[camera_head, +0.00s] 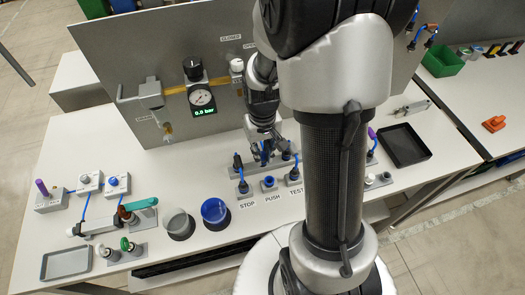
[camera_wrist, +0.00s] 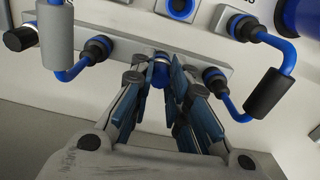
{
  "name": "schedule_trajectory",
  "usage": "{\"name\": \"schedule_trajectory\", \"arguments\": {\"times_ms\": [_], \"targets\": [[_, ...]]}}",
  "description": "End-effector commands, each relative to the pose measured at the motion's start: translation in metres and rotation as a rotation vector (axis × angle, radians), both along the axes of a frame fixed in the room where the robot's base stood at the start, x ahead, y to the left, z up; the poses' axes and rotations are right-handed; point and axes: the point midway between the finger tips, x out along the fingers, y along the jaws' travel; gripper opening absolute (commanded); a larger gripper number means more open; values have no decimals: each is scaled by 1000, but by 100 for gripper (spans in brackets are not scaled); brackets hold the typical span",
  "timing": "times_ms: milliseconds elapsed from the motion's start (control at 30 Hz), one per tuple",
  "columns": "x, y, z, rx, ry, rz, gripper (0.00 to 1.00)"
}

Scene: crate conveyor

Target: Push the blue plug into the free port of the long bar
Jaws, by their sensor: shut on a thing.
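My gripper (camera_head: 264,153) is low over the long grey bar on the table. In the wrist view my gripper's fingers (camera_wrist: 163,88) are closed around the blue plug (camera_wrist: 160,73). The plug is at the middle of the long bar (camera_wrist: 128,50), between two dark fittings with blue tubes. Its tip is against or very close to the bar; I cannot tell how deep it sits. The port behind it is hidden by the plug and fingers. In the head view my gripper and wrist hide the plug.
Blue tubes with sleeves (camera_wrist: 267,92) (camera_wrist: 57,35) flank my fingers closely. Fittings labelled STOP (camera_head: 243,189), PUSH (camera_head: 269,184) and TEST (camera_head: 293,178) stand in front. A grey upright panel (camera_head: 120,85) with a gauge (camera_head: 201,97) is behind. A black tray (camera_head: 404,146) lies right.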

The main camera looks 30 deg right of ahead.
Motion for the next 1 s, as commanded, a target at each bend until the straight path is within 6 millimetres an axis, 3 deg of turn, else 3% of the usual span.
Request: {"name": "schedule_trajectory", "arguments": {"times_ms": [33,67,400,633,1000], "targets": [[0,0,0,0,0,0,2],[0,0,0,0,0,0,16],[0,0,0,0,0,0,39],[0,0,0,0,0,0,39],[0,0,0,0,0,0,63]]}}
